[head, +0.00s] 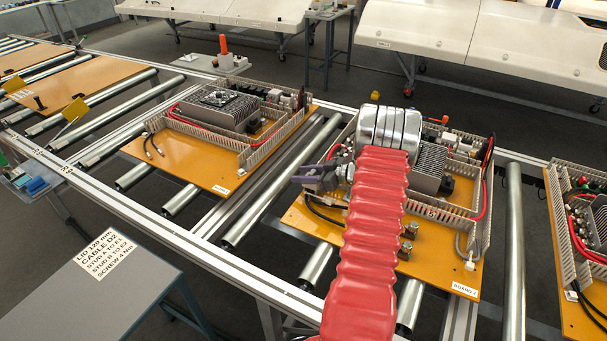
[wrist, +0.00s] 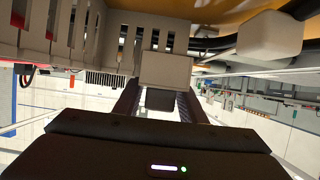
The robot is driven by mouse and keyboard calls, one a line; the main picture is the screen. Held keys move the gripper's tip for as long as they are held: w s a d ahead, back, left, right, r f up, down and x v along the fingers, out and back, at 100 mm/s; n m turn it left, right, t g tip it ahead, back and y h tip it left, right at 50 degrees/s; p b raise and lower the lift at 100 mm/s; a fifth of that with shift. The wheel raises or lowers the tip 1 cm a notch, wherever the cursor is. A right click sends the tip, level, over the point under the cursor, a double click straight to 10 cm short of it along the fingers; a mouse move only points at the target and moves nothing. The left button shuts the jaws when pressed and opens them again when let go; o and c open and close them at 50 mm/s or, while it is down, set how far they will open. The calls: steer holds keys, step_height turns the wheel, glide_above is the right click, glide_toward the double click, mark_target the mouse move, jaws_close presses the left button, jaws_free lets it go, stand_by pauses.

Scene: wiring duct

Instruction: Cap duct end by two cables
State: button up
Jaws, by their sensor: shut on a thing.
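My gripper (head: 320,178) is at the left side of the middle board (head: 297,218), under my red-sleeved arm. In the wrist view my gripper (wrist: 163,100) is shut on a small pale grey cap (wrist: 166,70). The cap is close to the slotted pale duct (wrist: 112,38); I cannot tell whether they touch. In the head view the cap cannot be made out. Black cables (head: 325,214) lie on the board just below my gripper. A dark cable (wrist: 300,9) runs at the upper right of the wrist view, near a pale block (wrist: 270,38).
The middle board also carries a finned heat sink (head: 430,168), brass-coloured terminals (head: 408,240) and slotted duct (head: 485,225). A similar board (head: 205,172) is to the left, another (head: 575,290) to the right. A grey table (head: 120,290) with a label is at the lower left.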

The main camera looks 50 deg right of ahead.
steer(key=shift+f, duration=0.15)
steer(key=o, duration=1.1)
steer(key=shift+f, duration=0.1)
steer(key=shift+s, duration=0.1)
steer(key=shift+s+d, duration=0.1)
steer(key=v, duration=1.3)
steer(key=shift+s, duration=0.2)
steer(key=shift+c, duration=0.5)
